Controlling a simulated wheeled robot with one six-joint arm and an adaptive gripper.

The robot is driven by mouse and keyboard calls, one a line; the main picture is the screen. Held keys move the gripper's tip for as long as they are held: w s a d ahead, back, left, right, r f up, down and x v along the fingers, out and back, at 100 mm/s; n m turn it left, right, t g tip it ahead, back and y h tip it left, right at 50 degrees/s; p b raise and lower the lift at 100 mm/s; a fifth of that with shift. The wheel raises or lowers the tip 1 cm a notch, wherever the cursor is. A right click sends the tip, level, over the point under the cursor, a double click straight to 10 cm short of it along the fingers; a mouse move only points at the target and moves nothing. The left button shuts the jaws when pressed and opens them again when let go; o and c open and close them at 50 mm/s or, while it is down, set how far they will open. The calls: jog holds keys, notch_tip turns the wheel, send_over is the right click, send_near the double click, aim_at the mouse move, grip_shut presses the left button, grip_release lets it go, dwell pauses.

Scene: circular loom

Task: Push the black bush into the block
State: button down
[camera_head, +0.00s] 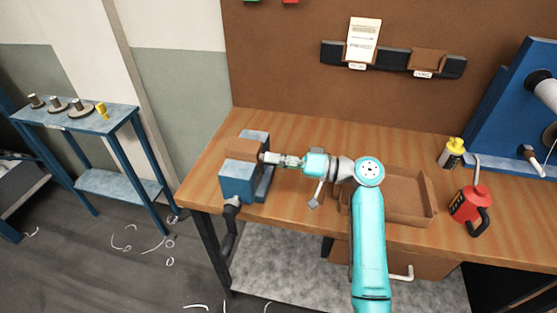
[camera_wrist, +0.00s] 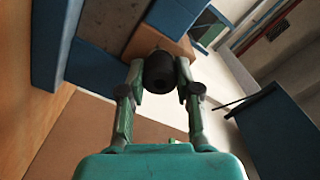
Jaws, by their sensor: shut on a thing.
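The brown block (camera_head: 243,149) is clamped in a blue vise (camera_head: 238,186) at the left end of the workbench. My gripper (camera_head: 268,158) is level with the block at its right side. In the wrist view my gripper (camera_wrist: 160,76) is shut on the black bush (camera_wrist: 159,70), with one finger on each side of it. The bush's near end faces the camera. Its far end lies against or close to the block (camera_wrist: 150,40); I cannot tell whether it touches or has entered it. The block's hole is hidden.
A brown tray (camera_head: 432,211) lies behind my arm. A red oil can (camera_head: 470,204) and a yellow-topped bottle (camera_head: 452,153) stand to the right, near a blue machine (camera_head: 510,100). A blue side table (camera_head: 75,118) with several small parts stands at the left.

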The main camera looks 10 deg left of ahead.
jog(key=shift+a, duration=0.25)
jog(key=c, duration=0.7)
grip_release()
jog(key=d, duration=1.2)
jog(key=shift+s, duration=0.2)
